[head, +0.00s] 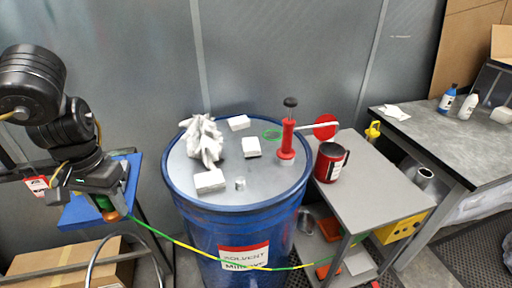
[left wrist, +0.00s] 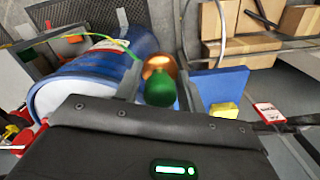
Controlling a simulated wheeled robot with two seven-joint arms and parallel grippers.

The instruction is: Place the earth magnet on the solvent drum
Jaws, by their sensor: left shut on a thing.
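The earth magnet (head: 110,213), with a copper-coloured end and a green body, is held between the fingers of my left gripper (head: 106,200), left of the drum. It also shows in the left wrist view (left wrist: 160,82), between the two fingers. A green-and-yellow cable (head: 190,247) runs from it across the drum's front to the right. The blue solvent drum (head: 205,225) stands upright with a grey lid. A green ring mark (head: 272,135) lies on the lid's far right part. The magnet is apart from the drum. My right gripper is out of view.
The lid bears crumpled white cloth (head: 203,140), several white blocks (head: 210,181) and a red hand pump (head: 287,140) near the green mark. A grey cart (head: 380,195) with a red can (head: 330,162) stands right. A blue surface (head: 75,212) lies beside my left gripper.

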